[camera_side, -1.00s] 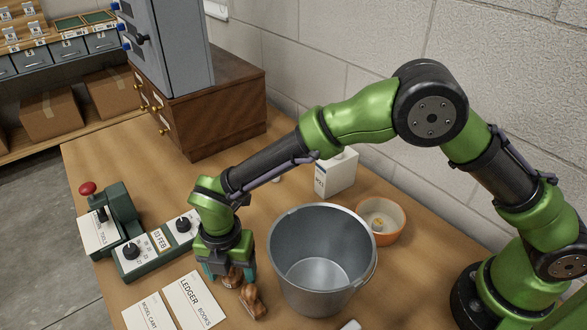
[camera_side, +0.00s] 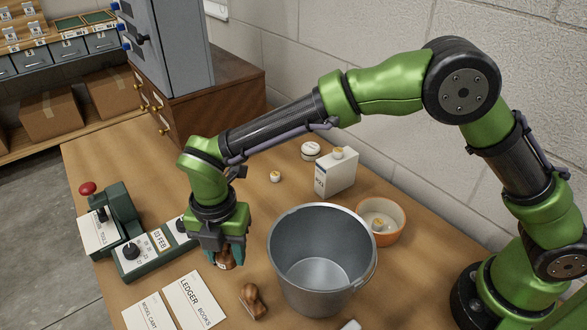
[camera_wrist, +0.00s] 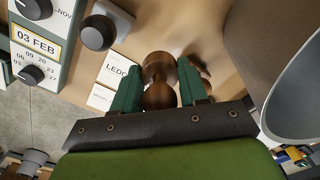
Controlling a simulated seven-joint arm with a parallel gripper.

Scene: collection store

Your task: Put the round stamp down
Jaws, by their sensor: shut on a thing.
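My gripper (camera_side: 222,258) is shut on a brown wooden stamp, the round stamp (camera_side: 227,260). It hangs below the fingers, left of the bucket and right of the date device; its height above the table is hard to judge. In the wrist view the stamp (camera_wrist: 158,72) shows its rounded wood between the two green fingers (camera_wrist: 157,90). Its lower face is hidden. A second wooden stamp (camera_side: 252,301) lies on the table in front of the bucket's left side, partly hidden in the wrist view behind the right finger.
A grey metal bucket (camera_side: 284,260) stands close to the right of my gripper. The green date device (camera_side: 135,262) is at left. A white box (camera_side: 336,176) and orange bowl (camera_side: 390,230) stand behind.

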